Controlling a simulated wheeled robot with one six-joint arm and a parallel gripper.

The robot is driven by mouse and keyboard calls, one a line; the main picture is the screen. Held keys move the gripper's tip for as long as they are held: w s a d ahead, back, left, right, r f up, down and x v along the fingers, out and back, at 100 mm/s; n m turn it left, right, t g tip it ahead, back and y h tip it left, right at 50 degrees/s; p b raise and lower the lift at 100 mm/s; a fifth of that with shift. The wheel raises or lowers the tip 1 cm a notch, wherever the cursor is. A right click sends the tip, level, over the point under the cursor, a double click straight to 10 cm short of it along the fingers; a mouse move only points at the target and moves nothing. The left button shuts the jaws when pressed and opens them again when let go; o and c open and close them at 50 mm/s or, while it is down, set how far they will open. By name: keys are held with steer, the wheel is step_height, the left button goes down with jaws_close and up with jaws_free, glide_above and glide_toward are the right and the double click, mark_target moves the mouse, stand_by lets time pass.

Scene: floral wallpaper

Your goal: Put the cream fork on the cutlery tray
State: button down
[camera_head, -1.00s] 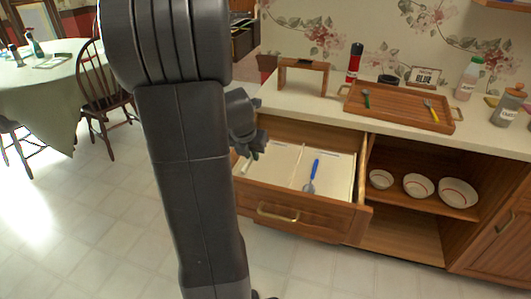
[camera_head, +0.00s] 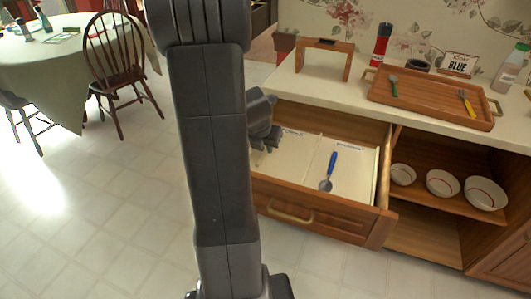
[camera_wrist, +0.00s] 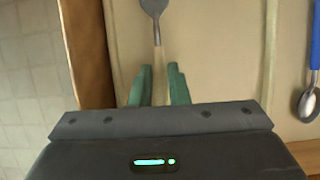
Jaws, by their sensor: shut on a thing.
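The cream fork (camera_wrist: 157,35) shows in the wrist view, its metal head at the top and its cream handle between my gripper's green fingers. My gripper (camera_wrist: 158,88) is shut on that handle. In the head view my gripper (camera_head: 268,138) is over the left part of the open drawer, and the fork cannot be made out there. The wooden tray (camera_head: 430,104) stands on the counter to the right, holding a green-handled piece (camera_head: 393,86) and a yellow-handled fork (camera_head: 466,102).
The open drawer (camera_head: 345,215) has a divider and a blue-handled spoon (camera_head: 329,172) in its right part. A wooden stand (camera_head: 324,45), a red bottle (camera_head: 382,44) and a sign (camera_head: 459,65) are on the counter. Bowls (camera_head: 443,183) sit on the shelf below.

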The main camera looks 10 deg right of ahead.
steer(key=shift+f, duration=0.9)
steer(key=shift+f, duration=0.1)
steer(key=c, duration=1.4)
jaws_free()
steer(key=p+v, duration=0.3)
steer(key=v, duration=0.9)
